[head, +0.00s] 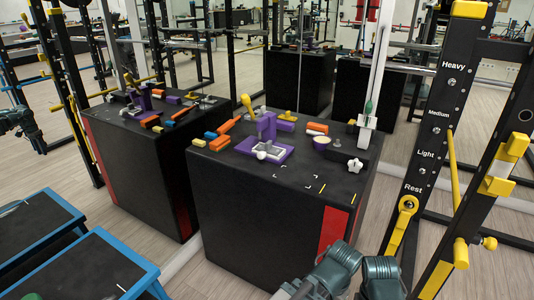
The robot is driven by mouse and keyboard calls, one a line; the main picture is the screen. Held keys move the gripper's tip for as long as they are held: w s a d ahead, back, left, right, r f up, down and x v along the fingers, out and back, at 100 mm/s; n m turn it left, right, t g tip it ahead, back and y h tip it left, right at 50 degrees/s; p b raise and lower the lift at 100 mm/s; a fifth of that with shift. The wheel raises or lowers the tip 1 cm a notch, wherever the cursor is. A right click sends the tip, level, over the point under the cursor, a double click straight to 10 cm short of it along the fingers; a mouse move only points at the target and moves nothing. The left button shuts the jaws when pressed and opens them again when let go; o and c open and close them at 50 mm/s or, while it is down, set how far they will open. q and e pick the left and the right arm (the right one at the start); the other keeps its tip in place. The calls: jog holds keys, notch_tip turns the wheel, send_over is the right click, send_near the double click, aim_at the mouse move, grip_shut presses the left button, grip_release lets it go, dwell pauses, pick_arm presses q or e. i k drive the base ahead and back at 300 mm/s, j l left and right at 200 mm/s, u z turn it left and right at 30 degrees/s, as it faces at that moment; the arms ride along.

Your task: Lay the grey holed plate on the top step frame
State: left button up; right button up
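My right arm's teal links are at the bottom, in front of the box, with the gripper end (298,290) cut by the frame edge.
The box top's front right is mostly clear, with white corner marks. A yellow-black rack (437,130) stands right. Mirrors repeat the box behind and left.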

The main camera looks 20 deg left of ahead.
aim_at(102, 279)
jog(key=j+u, duration=0.15)
jog(key=u, duration=0.2)
jog(key=j+u, duration=0.1)
jog(key=u, duration=0.2)
jog(key=j+u, duration=0.1)
jog(key=u, duration=0.25)
